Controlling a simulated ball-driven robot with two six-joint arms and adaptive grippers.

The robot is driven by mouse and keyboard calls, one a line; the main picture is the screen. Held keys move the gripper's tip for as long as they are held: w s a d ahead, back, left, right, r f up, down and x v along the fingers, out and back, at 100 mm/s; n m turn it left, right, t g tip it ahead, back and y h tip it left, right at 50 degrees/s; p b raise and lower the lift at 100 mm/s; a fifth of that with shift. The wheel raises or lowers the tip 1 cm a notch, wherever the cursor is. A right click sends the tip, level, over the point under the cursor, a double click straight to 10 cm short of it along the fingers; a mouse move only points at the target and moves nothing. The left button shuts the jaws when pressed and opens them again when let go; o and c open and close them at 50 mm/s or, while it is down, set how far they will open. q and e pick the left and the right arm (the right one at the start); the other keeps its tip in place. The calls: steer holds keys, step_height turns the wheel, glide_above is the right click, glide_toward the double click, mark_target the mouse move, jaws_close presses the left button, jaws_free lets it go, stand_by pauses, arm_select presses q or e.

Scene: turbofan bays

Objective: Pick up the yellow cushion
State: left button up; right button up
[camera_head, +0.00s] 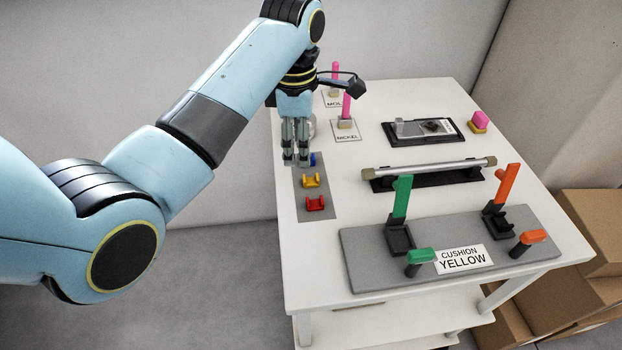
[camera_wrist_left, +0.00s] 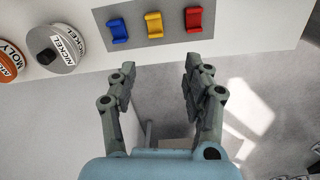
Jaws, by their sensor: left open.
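The yellow cushion (camera_head: 312,181) is a small cradle-shaped piece on a grey strip (camera_head: 328,209), between a red cushion (camera_head: 315,203) and a blue cushion (camera_head: 313,160). In the left wrist view the yellow cushion (camera_wrist_left: 154,24) lies between the blue one (camera_wrist_left: 118,31) and the red one (camera_wrist_left: 193,19), beyond the fingertips. My left gripper (camera_head: 295,160) is open and empty; its fingers point down near the table's left edge and partly cover the far end of the strip. It also shows in the left wrist view (camera_wrist_left: 158,75). My right gripper is not in view.
On the white table (camera_head: 350,262) stand a metal bar on a black holder (camera_head: 430,171), a grey panel with green and orange handles (camera_head: 365,262) and a "CUSHION YELLOW" label (camera_head: 462,259). Pink-handled items stand behind. Nickel and moly cans (camera_wrist_left: 62,50) show at left in the wrist view.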

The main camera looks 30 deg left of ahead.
arm_select(q)
steer(key=w+n, duration=0.1)
steer(key=n, duration=0.1)
glide_above(305, 178)
steer(key=f, duration=0.5)
steer(key=shift+w, duration=0.2)
step_height(305, 178, down, 5)
steer(key=shift+s, duration=0.15)
steer(key=c, duration=0.9)
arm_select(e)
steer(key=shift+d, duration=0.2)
arm_select(q)
steer(key=shift+r, duration=0.1)
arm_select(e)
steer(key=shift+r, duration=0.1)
arm_select(q)
step_height(305, 178, up, 4)
steer(key=w+d+r+b, duration=0.1)
steer(key=w+d+r, duration=0.1)
steer(key=w, duration=0.1)
steer(key=w+d+r+b, duration=0.1)
steer(key=w+d+r, duration=0.1)
steer(key=w, duration=0.1)
steer(key=w+d+r+b, duration=0.1)
steer(key=w+d+r, duration=0.2)
steer(key=shift+d, duration=0.1)
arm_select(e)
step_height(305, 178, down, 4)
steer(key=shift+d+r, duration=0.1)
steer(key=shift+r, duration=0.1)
